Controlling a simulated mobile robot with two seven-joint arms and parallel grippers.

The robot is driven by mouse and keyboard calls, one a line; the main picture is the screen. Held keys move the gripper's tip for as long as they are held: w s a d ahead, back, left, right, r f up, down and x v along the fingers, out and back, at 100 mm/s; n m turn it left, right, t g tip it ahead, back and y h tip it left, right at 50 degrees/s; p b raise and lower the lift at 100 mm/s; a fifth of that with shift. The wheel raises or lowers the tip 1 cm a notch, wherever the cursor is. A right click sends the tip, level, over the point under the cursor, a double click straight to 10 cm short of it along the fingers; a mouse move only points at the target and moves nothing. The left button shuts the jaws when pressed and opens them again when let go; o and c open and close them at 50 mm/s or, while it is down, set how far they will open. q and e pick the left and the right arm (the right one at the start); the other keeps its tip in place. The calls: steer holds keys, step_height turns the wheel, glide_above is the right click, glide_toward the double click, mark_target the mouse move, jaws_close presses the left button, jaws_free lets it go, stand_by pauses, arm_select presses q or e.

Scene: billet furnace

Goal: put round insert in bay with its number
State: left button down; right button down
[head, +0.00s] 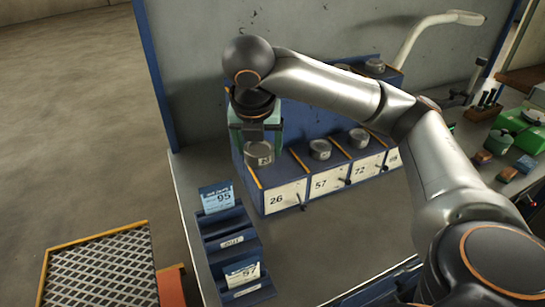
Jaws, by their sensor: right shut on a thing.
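My right gripper (257,140) reaches down from above over the left end of the blue bay rack (243,173). It is shut on a round grey metal insert (258,153) with a small pale label, too small to read for sure. The insert is at the bay marked 26 (286,197); I cannot tell whether it touches the bay floor. Another round insert (320,149) sits in the bay marked 57 (328,181), and one (359,138) in the bay marked 72 (367,168). My left gripper is not in view.
A blue card holder (232,242) stands front left, with a blue card 95 (217,197) and a pale card 57 (243,272). Another round insert (375,65) sits at the rack's back. A lamp arm (425,27) rises behind. The bench in front of the rack is clear.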

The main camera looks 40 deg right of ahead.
steer(key=w+d+f, duration=0.2)
steer(key=d, duration=0.1)
steer(key=w+d+f, duration=0.1)
steer(key=d+f, duration=0.2)
steer(key=w+d+f, duration=0.2)
steer(key=d, duration=0.1)
steer(key=shift+w+d+f, duration=0.25)
steer(key=shift+w+f, duration=0.05)
steer(key=shift+w, duration=0.05)
steer(key=shift+w+d+f, duration=0.2)
steer(key=shift+f, duration=0.2)
steer(key=shift+s+a+x, duration=0.1)
steer(key=shift+s+x, duration=0.05)
steer(key=shift+x, duration=0.75)
steer(key=shift+s+a+x, duration=0.1)
steer(key=shift+s+x, duration=0.1)
steer(key=shift+x, duration=0.65)
steer(key=shift+f, duration=0.3)
jaws_free()
steer(key=shift+f, duration=0.1)
steer(key=v, duration=1.2)
